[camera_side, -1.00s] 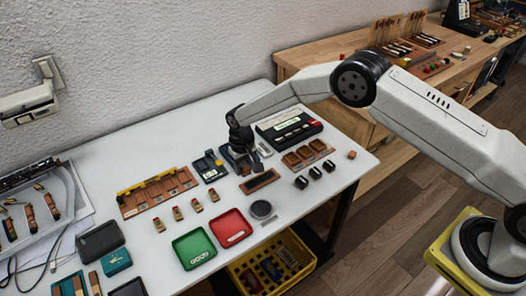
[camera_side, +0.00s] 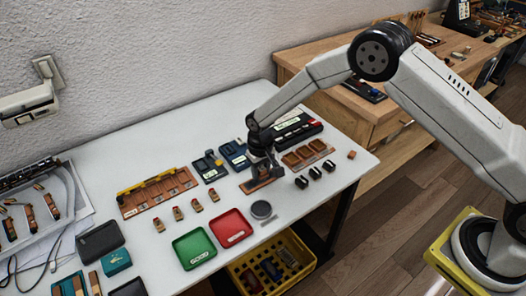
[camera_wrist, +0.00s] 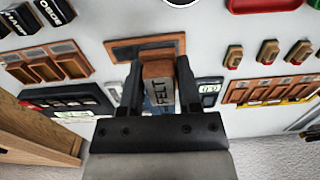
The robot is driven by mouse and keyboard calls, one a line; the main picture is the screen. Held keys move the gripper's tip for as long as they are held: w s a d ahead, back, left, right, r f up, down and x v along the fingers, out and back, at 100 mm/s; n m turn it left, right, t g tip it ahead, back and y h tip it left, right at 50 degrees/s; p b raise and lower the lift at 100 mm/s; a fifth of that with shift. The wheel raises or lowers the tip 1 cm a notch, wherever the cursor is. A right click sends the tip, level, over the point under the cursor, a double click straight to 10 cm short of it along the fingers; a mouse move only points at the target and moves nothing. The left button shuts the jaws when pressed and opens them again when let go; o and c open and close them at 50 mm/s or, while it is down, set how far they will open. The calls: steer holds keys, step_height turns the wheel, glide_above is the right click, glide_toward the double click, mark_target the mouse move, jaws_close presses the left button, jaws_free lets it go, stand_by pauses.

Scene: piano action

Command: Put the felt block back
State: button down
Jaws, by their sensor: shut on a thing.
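My gripper (camera_wrist: 160,78) is shut on the felt block (camera_wrist: 159,92), a brown-topped block with a grey face lettered FELT, in the wrist view. In the side view my gripper (camera_side: 261,172) is above the shallow brown tray (camera_side: 248,187) with a dark recess, partly hiding it. The tray also shows in the wrist view (camera_wrist: 118,47), behind the block's far end. I cannot tell whether the block touches the tray. In the side view the block is mostly hidden by the jaws.
A three-compartment wooden tray (camera_side: 307,152) and several black blocks (camera_side: 315,172) stand to the right. Blue devices (camera_side: 234,153) lie behind left. A round dark dish (camera_side: 261,209), a red tray (camera_side: 231,229) and a green tray (camera_side: 194,249) are in front. The table's front edge is nearby.

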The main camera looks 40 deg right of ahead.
steer(key=s+d+r, duration=0.1)
steer(key=s+d, duration=0.2)
steer(key=s, duration=0.6)
steer(key=s+d+r, duration=0.2)
steer(key=s+d, duration=0.2)
steer(key=s, duration=0.6)
steer(key=shift+d+r, duration=0.15)
glide_above(285, 199)
steer(key=s, duration=0.1)
step_height(285, 199, down, 8)
steer(key=shift+s+d+f, duration=0.1)
steer(key=shift+d+f, duration=0.05)
steer(key=shift+f, duration=0.1)
steer(key=shift+w+f, duration=0.35)
steer(key=shift+f, duration=0.1)
steer(key=shift+w+f, duration=0.3)
steer(key=shift+f, duration=1.5)
steer(key=shift+f, duration=0.1)
